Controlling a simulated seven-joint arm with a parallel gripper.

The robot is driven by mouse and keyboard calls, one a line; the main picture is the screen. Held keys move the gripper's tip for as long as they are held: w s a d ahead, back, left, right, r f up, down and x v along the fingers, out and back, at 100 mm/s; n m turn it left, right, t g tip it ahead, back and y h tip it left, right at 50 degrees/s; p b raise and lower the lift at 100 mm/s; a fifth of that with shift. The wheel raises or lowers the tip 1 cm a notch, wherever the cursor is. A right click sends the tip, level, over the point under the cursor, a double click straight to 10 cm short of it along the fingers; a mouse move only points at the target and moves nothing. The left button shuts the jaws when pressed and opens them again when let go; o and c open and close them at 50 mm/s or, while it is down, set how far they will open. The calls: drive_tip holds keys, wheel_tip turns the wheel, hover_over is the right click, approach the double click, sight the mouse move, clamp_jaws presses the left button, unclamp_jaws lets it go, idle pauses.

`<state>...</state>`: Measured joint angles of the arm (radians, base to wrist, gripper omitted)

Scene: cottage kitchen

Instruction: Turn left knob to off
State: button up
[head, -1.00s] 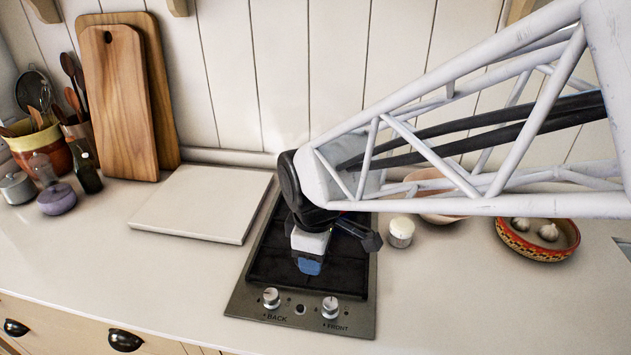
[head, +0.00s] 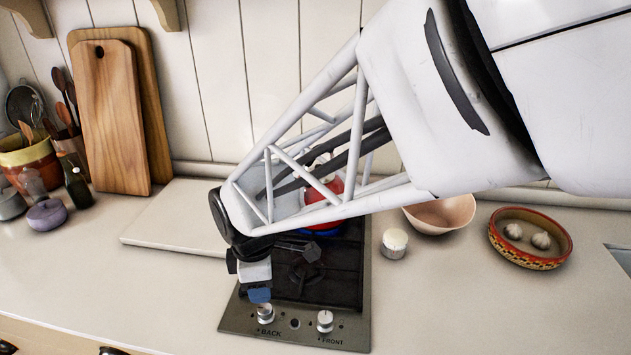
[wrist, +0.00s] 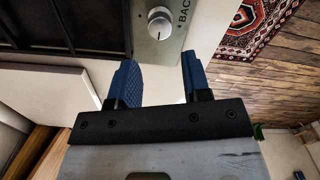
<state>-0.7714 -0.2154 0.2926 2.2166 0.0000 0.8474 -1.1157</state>
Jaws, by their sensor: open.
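The left knob (head: 265,314) is a silver dial above the word BACK on the cooktop's front panel. It also shows in the wrist view (wrist: 160,22), beyond the fingertips, with a small dark mark on its face. My gripper (head: 260,296) points downward just behind and above this knob in the head view. In the wrist view my gripper (wrist: 157,66) has its two blue fingers spread apart with nothing between them. The knob stands roughly in line with the gap. The right knob (head: 325,321), marked FRONT, is to the right.
The black cooktop (head: 300,278) has a red pot (head: 335,190) at its back, partly hidden by my arm. A white board (head: 165,222) lies left. A small jar (head: 394,243), a pink bowl (head: 440,214) and a garlic bowl (head: 530,238) stand right. Counter left of the panel is clear.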

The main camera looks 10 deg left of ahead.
sight(264, 308)
drive_tip(key=shift+f, duration=3.9)
drive_tip(key=c, duration=0.6)
drive_tip(key=shift+c, duration=0.2)
